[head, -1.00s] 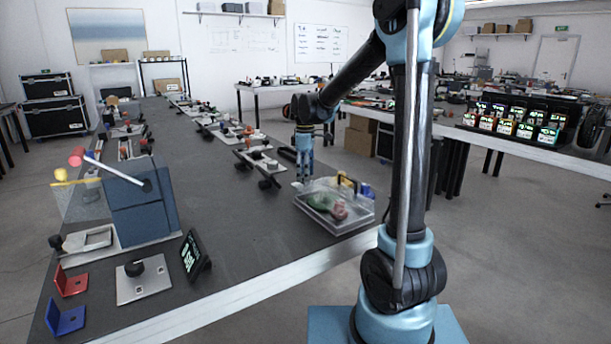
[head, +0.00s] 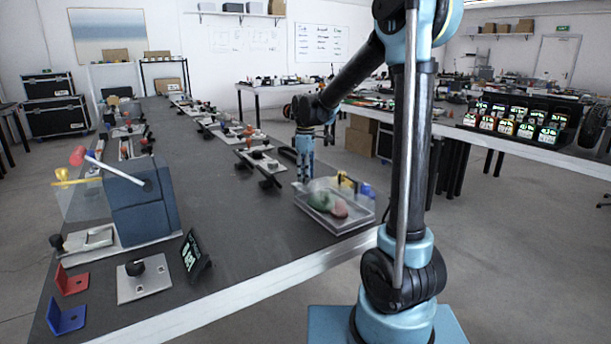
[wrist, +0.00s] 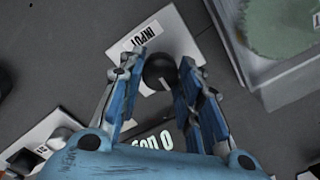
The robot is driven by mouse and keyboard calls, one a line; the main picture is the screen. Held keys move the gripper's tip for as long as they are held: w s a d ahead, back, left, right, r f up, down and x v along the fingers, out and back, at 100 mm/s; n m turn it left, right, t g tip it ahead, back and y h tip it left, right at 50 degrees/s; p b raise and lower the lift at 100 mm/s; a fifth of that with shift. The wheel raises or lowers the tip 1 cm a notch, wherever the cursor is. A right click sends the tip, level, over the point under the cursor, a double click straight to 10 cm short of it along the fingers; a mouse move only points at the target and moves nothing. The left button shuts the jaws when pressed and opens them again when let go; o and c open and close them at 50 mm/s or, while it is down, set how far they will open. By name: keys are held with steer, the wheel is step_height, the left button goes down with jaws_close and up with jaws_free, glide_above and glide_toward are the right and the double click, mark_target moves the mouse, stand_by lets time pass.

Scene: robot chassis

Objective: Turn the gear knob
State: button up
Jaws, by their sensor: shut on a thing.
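In the wrist view a round black knob (wrist: 158,72) stands on a pale plate (wrist: 180,40) marked INPUT. My gripper (wrist: 162,66) has its blue fingers on either side of the knob and is shut on it. The fingers and the wrist body cover part of the plate. In the head view my gripper (head: 304,179) points straight down at the table top, behind a clear box; the knob it holds cannot be made out there. Another plate (head: 153,282) with a black knob (head: 135,267) lies at the table's near left.
The clear box (head: 345,222) with coloured pieces stands close to my gripper. A lit display (wrist: 152,142) is just below the knob in the wrist view. A blue housing with a lever (head: 145,210) stands at left. The table (head: 230,230) between is clear.

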steer(key=m, duration=0.4)
steer(key=shift+w+m, duration=0.1)
steer(key=shift+m, duration=0.2)
steer(key=m, duration=0.9)
steer(key=shift+m, duration=1.7)
steer(key=shift+a, duration=0.1)
steer(key=o, duration=1)
steer(key=shift+o, duration=0.2)
